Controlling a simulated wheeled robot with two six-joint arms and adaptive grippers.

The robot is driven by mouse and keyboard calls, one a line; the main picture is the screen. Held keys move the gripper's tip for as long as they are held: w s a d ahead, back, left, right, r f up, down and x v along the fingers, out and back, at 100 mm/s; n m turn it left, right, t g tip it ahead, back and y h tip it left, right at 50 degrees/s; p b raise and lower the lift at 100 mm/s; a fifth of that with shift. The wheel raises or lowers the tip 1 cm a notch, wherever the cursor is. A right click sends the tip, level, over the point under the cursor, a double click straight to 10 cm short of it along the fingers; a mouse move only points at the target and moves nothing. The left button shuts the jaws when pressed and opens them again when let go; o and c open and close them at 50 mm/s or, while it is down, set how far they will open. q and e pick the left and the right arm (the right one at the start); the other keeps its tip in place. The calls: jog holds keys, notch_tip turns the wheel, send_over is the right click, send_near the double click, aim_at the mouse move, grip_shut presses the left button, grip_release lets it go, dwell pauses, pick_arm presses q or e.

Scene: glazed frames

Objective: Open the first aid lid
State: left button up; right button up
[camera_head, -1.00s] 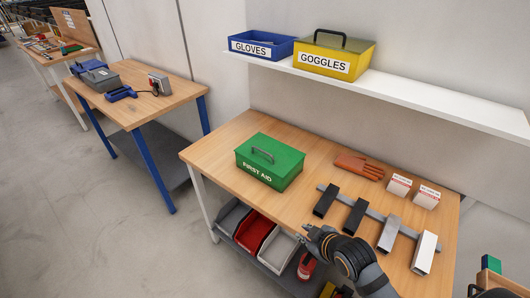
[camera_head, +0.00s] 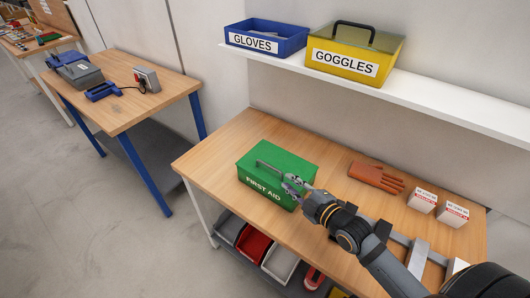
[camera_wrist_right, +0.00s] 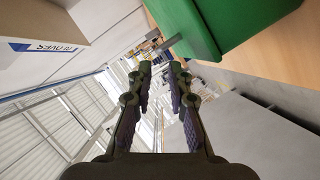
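The green first aid box (camera_head: 262,186) stands on the wooden table with its lid shut and its grey handle (camera_head: 272,168) on top. My right gripper (camera_head: 292,186) is at the right front part of the box in the head view, over or against its front edge; I cannot tell whether it touches. In the right wrist view the gripper (camera_wrist_right: 160,72) has its two fingers apart with nothing between them. The green box also shows at the upper right there (camera_wrist_right: 215,20). My left gripper is not in view.
An orange glove (camera_head: 376,175) and two small white boxes (camera_head: 422,200) lie to the right. A shelf (camera_head: 440,104) above holds the blue gloves bin (camera_head: 264,38) and yellow goggles box (camera_head: 355,52). Bare tabletop (camera_head: 225,143) lies left of the first aid box.

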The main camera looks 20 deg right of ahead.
aim_at(273, 168)
jog(key=shift+w, duration=0.2)
jog(key=shift+s+b, duration=0.25)
jog(key=shift+b, duration=0.35)
jog(key=b+x, duration=0.1)
jog(key=b, duration=0.2)
jog(key=shift+w+a+f, duration=0.15)
jog(key=shift+w+a, duration=0.15)
jog(key=b+x, duration=0.2)
jog(key=x, duration=0.2)
jog(key=shift+w+d+b, duration=0.1)
jog(key=shift+w+b, duration=0.2)
jog(key=shift+b, duration=0.05)
jog(key=b+x, duration=0.1)
jog(key=x, duration=0.1)
jog(key=shift+w, duration=0.25)
jog(key=shift+w+a, duration=0.25)
jog(key=shift+w, duration=0.2)
grip_shut()
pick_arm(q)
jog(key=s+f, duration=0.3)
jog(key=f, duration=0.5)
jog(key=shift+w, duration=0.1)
